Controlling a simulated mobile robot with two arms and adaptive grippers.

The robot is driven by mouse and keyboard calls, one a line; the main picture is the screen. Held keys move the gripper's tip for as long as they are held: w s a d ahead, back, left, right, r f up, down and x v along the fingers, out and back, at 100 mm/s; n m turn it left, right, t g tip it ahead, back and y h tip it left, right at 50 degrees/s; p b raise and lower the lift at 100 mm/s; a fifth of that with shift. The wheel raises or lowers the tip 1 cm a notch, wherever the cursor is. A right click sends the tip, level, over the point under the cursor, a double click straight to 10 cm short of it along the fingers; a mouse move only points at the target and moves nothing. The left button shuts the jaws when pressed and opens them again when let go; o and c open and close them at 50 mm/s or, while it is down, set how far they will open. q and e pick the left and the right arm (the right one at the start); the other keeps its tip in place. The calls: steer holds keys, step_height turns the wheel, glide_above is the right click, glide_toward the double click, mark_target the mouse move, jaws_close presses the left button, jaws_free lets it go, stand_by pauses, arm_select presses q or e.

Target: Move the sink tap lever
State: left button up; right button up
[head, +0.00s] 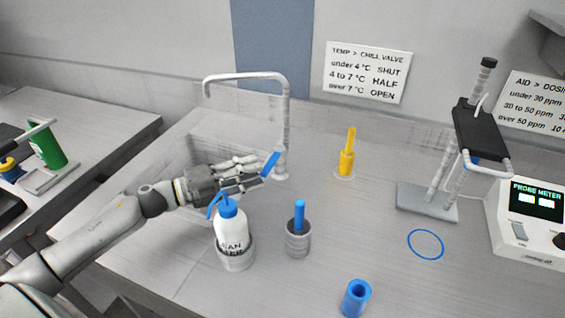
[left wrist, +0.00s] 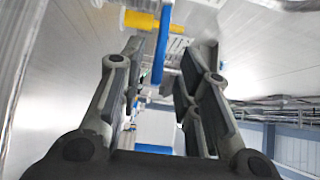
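The sink tap (head: 286,120) is a pale spout that rises from the counter and arches left over the sink. Its blue lever (head: 271,163) sticks out low at the tap's base, tilted. My left gripper (head: 258,176) is right at the lever, its fingers pointing toward the tap. In the left wrist view the blue lever (left wrist: 162,45) stands in the gap between the two fingers of the left gripper (left wrist: 165,62). The fingers are apart, with space seen on both sides of the lever. My right gripper is not in view.
A white squeeze bottle (head: 232,232) with a blue cap stands in a holder just below my left gripper. A grey cup with a blue handle (head: 299,237) and a yellow valve (head: 346,160) stand to the right. A probe stand (head: 428,203) is farther right.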

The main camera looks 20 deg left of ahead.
mark_target(273, 166)
arm_select(q)
steer(key=p+x, duration=0.1)
steer(key=x, duration=0.6)
steer(key=shift+w+r+p, duration=0.1)
steer(key=shift+w+p, duration=0.05)
steer(key=shift+p, duration=0.2)
steer(key=shift+w+d, duration=0.45)
steer(key=shift+w, duration=0.1)
jaws_close()
